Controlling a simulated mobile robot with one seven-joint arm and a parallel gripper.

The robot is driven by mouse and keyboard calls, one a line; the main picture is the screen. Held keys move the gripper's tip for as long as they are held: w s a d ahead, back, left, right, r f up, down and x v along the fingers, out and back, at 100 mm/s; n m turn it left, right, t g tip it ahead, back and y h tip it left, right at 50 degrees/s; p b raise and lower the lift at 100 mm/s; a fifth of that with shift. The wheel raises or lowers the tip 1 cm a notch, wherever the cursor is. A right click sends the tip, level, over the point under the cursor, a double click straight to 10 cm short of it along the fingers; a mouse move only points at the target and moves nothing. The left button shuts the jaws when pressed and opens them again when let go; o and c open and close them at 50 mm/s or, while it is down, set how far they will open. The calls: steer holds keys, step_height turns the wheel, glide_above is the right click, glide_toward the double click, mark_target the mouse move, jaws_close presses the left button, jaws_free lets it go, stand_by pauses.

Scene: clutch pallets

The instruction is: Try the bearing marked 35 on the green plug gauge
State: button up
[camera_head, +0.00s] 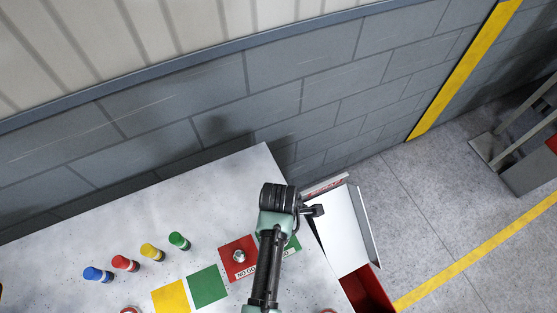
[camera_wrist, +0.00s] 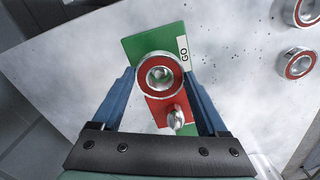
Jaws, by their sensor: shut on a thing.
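My gripper (camera_wrist: 160,82) is shut on a bearing (camera_wrist: 160,92), a metal ring with a red face, seen in the wrist view. No number on it is legible. The bearing is over the edge where a green plate marked GO (camera_wrist: 142,46) meets a red plate (camera_wrist: 157,106). Something grey shows in its bore; I cannot tell whether it is a plug. A silver plug stands on the red plate (camera_head: 239,256), marked NO GO in the head view. There my arm hides the bearing and most of the green plate (camera_head: 294,243).
Blue (camera_head: 98,274), red (camera_head: 125,263), yellow (camera_head: 152,252) and green (camera_head: 179,241) capped cylinders line the table. Yellow (camera_head: 170,297) and green (camera_head: 208,287) squares lie nearby. Two loose bearings (camera_wrist: 298,63) (camera_wrist: 309,11) show at right. A white-and-red bin (camera_head: 345,235) adjoins the table.

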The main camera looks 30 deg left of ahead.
steer(key=o, duration=1.6)
steer(key=shift+c, duration=0.2)
step_height(320, 180, up, 7)
steer(key=p, duration=0.7)
steer(key=shift+r, duration=1)
